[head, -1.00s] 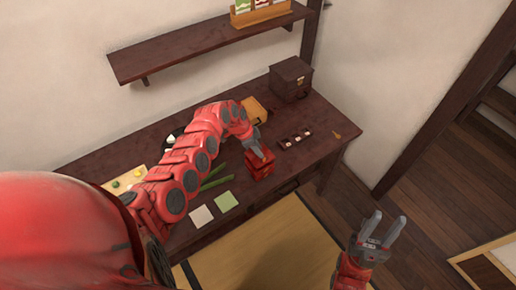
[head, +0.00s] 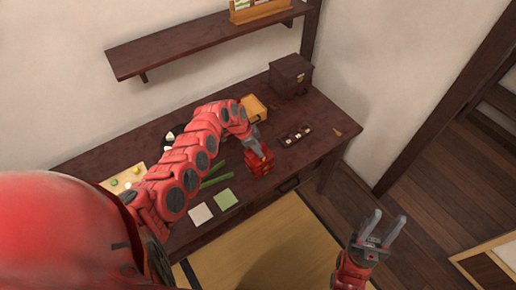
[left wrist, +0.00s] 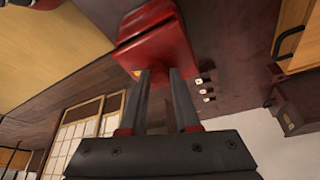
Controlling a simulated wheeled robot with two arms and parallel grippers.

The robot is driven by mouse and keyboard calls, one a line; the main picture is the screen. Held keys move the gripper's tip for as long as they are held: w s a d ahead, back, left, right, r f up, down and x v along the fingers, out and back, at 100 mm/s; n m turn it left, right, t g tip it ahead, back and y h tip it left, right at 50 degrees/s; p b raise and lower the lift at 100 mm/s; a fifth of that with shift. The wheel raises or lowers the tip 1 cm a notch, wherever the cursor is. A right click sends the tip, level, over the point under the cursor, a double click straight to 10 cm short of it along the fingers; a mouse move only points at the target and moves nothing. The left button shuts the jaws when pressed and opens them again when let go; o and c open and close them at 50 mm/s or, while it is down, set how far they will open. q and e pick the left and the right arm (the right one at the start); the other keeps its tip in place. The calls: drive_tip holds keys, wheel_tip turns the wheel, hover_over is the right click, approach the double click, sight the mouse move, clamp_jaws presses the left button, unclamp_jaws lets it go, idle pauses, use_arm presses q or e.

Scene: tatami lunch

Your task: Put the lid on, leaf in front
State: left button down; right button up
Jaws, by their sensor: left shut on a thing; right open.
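A red lacquer box (head: 262,168) stands near the front edge of the dark table. My left gripper (head: 256,148) is over it, shut on the red lid (left wrist: 164,62). In the left wrist view the lid is between the fingertips and has a small gold mark near one finger. The lid is at the top of the red box; a dark line shows between the two red parts. I cannot tell whether the lid is fully seated. My right gripper (head: 381,232) is open and empty, off the table at the right.
A dark tray with small white pieces (head: 297,135), a yellow box (head: 254,108) and a dark chest (head: 290,76) stand behind and right. Green strips (head: 213,180), a white square (head: 201,214) and a green square (head: 225,199) lie left of the box.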

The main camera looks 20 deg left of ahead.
use_arm(q)
drive_tip(key=shift+f+b, duration=0.4)
drive_tip(key=shift+f, duration=0.2)
drive_tip(key=c, duration=0.6)
unclamp_jaws()
drive_tip(key=shift+o, duration=0.2)
drive_tip(key=shift+r, duration=0.1)
drive_tip(key=b+v, duration=0.2)
drive_tip(key=v, duration=1.5)
drive_tip(key=shift+b, duration=0.3)
drive_tip(key=shift+a+r, duration=0.1)
drive_tip(key=shift+a, duration=0.05)
